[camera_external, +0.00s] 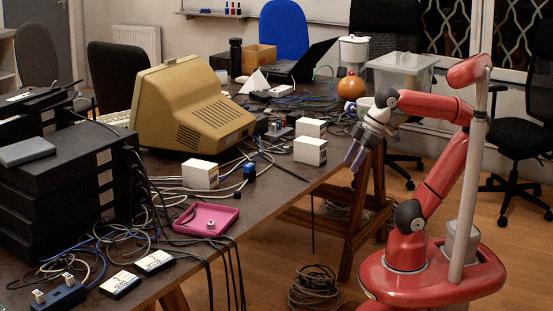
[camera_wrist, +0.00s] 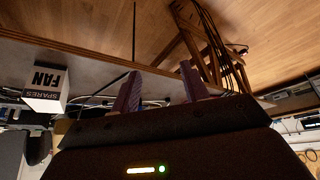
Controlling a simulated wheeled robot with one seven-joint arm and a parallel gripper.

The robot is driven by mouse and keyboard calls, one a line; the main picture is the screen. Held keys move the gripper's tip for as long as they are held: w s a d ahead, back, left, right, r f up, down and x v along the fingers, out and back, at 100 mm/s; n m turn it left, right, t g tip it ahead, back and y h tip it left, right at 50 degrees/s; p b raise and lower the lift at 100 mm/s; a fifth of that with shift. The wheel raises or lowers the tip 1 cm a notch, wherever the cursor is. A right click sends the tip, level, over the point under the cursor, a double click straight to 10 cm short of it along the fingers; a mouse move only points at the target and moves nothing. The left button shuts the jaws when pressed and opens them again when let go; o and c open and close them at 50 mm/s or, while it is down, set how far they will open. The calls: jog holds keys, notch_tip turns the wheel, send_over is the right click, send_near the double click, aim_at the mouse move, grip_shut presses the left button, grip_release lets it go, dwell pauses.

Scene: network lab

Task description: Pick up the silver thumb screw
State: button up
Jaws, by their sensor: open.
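A small silver-grey piece (camera_external: 211,225) lies in the pink tray (camera_external: 188,224) near the front edge of the table; it looks like the thumb screw, but it is too small to be sure. My gripper (camera_external: 355,157) is in the air just off the table's right edge, well to the right of the tray and higher. In the wrist view my gripper (camera_wrist: 160,88) shows two purplish fingers spread apart with nothing between them. Neither the tray nor the screw can be made out in the wrist view.
White boxes (camera_external: 310,151) stand between my gripper and the tray; one in the wrist view reads SPARES FAN (camera_wrist: 45,90). A beige monitor (camera_external: 190,108) is behind the tray. Cables (camera_external: 140,230) and black stacked units (camera_external: 65,185) crowd its left.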

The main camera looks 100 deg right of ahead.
notch_tip(320, 180, up, 5)
jog(key=w+d+r+b, duration=0.3)
jog(key=w+d, duration=0.5)
jog(key=shift+n+y, duration=0.5)
jog(key=shift+n, duration=0.1)
jog(key=w+d+b, duration=0.1)
jog(key=d, duration=0.5)
jog(key=w+d+b, duration=0.1)
jog(key=d, duration=0.5)
jog(key=w+d+f+b, duration=0.1)
jog(key=d+b, duration=0.1)
jog(key=d, duration=0.4)
jog(key=shift+w+d, duration=0.15)
jog(key=shift+d, duration=0.1)
jog(key=s+d+f+n+b, duration=0.15)
jog(key=s+d, duration=0.25)
jog(key=d, duration=0.8)
send_near(286, 147)
jog(key=shift+m, duration=0.25)
jog(key=b+x, duration=0.1)
jog(key=x, duration=0.3)
jog(key=b+x, duration=0.1)
jog(key=x, duration=0.3)
jog(key=shift+d, duration=0.2)
grip_shut()
